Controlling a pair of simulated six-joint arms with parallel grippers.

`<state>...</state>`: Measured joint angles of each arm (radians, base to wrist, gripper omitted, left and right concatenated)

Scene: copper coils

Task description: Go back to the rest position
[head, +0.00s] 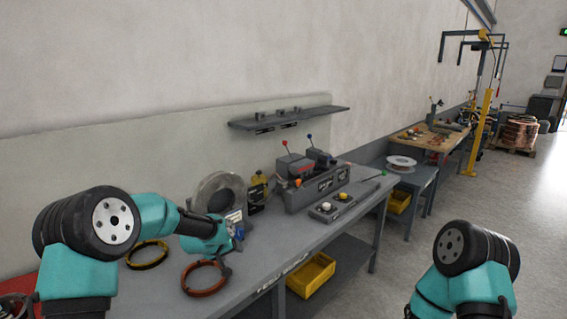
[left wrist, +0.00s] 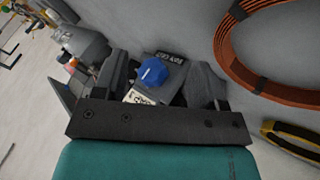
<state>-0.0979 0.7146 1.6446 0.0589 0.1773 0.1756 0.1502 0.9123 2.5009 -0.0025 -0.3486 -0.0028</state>
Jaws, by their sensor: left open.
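My left gripper (head: 236,252) is low over the grey workbench (head: 300,268), at the end of my teal arm from the left. In the left wrist view its fingers (left wrist: 163,88) are apart, with a blue knob (left wrist: 153,71) showing between them; I cannot tell whether they touch it. The knob is on a small dark device with a white label. An orange-red coil (head: 205,290) lies on the bench just left of the gripper and shows in the left wrist view (left wrist: 250,72). A yellow-and-black coil (head: 148,265) lies farther left. My right gripper is out of sight.
A grey machine with levers (head: 318,187) stands farther along the bench, with a button box (head: 331,208) before it. A large grey ring-shaped device (head: 217,190) stands behind the gripper. A wall shelf (head: 290,117) hangs above. A yellow bin (head: 311,275) sits below the bench.

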